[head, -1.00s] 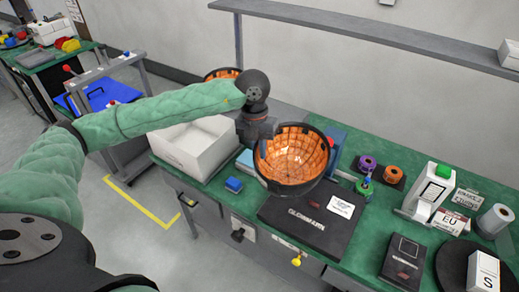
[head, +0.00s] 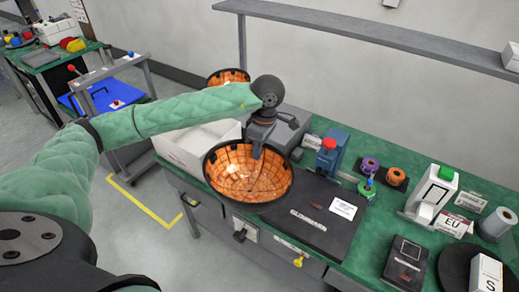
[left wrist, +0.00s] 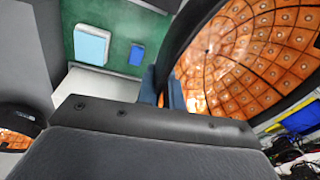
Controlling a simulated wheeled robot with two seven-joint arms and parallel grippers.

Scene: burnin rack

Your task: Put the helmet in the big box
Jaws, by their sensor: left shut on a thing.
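The helmet (head: 248,178) is a dark upturned shell with an orange padded inside. My left gripper (head: 257,152) is shut on its far rim and holds it above the bench, between the white box and the black case. In the left wrist view the helmet (left wrist: 245,60) fills the upper right, with the blue fingers (left wrist: 166,92) at its rim. The big white open box (head: 182,150) stands at the bench's left end, left of the helmet. My arm and the helmet hide part of it. My right gripper is not in view.
A second orange-lined shell (head: 228,76) is behind my arm. A black case (head: 315,212) lies right of the helmet. A blue device with a red top (head: 331,155) stands behind the case. A shelf (head: 370,37) runs along the wall. A blue block (left wrist: 137,54) lies on the green bench.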

